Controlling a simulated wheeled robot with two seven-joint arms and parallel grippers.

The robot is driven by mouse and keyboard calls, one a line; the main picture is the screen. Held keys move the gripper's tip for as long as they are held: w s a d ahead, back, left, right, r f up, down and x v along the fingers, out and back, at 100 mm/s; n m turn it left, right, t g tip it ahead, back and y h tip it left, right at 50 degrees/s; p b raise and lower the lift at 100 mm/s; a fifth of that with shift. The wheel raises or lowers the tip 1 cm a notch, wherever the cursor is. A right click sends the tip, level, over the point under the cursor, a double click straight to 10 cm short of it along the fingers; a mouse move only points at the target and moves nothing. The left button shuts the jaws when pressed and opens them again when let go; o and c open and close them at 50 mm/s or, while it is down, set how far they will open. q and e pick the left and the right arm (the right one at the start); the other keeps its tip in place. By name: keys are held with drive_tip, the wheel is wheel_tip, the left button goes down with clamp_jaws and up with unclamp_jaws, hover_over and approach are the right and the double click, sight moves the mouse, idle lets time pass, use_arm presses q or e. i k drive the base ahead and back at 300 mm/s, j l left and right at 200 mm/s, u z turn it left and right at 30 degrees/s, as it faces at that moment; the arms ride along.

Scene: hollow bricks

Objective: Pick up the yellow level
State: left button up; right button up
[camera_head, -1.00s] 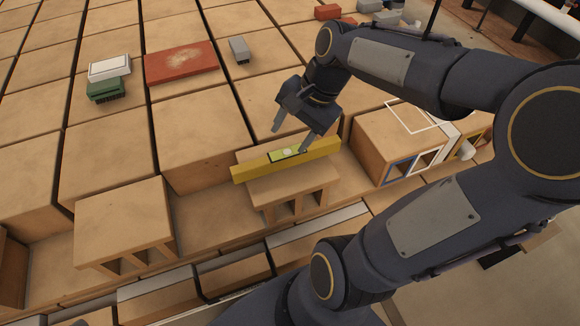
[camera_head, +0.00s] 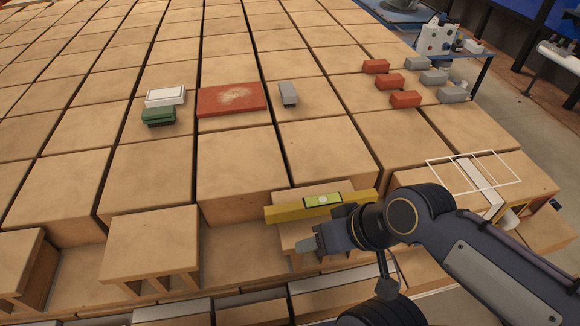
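The yellow level (camera_head: 284,213), with a bright green-yellow window at its middle, lies across the top of a hollow brick (camera_head: 290,235) at the front edge of the brick stack. My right gripper (camera_head: 310,244) comes in from the right, its fingers pointing left, in front of the level's near side in the picture. It hides part of the brick and comes close to the level's right end. I cannot tell whether it touches the level, or how far its fingers are apart. My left gripper is not in view.
Several red and grey blocks sit at the back right. The tops left of the level are clear.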

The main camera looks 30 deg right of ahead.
sight(320, 205)
drive_tip(key=z, duration=1.3)
